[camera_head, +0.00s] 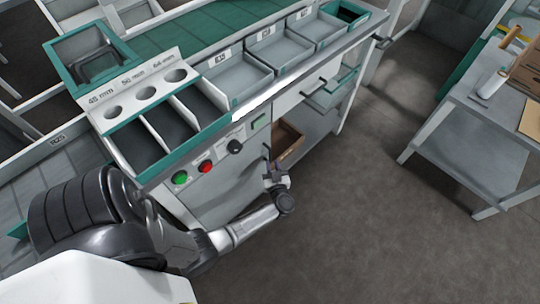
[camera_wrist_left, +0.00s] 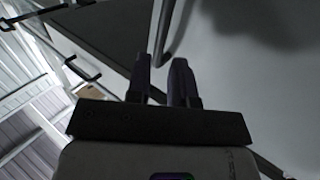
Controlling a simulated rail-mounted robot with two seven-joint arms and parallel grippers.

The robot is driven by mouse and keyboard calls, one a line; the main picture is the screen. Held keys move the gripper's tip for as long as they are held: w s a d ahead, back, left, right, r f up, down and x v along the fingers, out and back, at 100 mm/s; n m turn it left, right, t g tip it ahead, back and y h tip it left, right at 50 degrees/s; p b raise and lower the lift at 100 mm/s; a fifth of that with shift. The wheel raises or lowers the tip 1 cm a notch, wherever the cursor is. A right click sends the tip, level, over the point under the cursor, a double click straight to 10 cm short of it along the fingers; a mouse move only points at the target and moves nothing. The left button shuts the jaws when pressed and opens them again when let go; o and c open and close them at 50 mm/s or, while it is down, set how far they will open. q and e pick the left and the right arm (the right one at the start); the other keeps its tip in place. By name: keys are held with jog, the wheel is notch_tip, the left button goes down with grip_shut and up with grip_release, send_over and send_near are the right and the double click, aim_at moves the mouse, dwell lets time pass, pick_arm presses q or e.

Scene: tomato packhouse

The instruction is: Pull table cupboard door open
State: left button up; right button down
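The grey cupboard door (camera_head: 225,190) is in the front of the sorting table, below the panel with the buttons. It looks closed or nearly so; I cannot tell exactly. My left gripper (camera_head: 274,172) is at the door's right edge in the head view. In the left wrist view the gripper (camera_wrist_left: 162,62) has its two dark fingers apart. A grey bar handle (camera_wrist_left: 178,22) runs down to the gap between the fingertips, with the pale door surface (camera_wrist_left: 250,70) behind it. Whether the fingers touch the bar is unclear. My right gripper is out of view.
A green button (camera_head: 180,177), a red button (camera_head: 205,167) and a dark knob (camera_head: 235,146) sit above the door. A brown box (camera_head: 287,141) stands on the shelf right of it. The floor (camera_head: 370,200) in front is clear up to a side table (camera_head: 470,140).

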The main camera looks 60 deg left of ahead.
aim_at(270, 155)
pick_arm(q)
jog(key=shift+b+x, duration=0.65)
jog(key=shift+x, duration=2.05)
grip_shut()
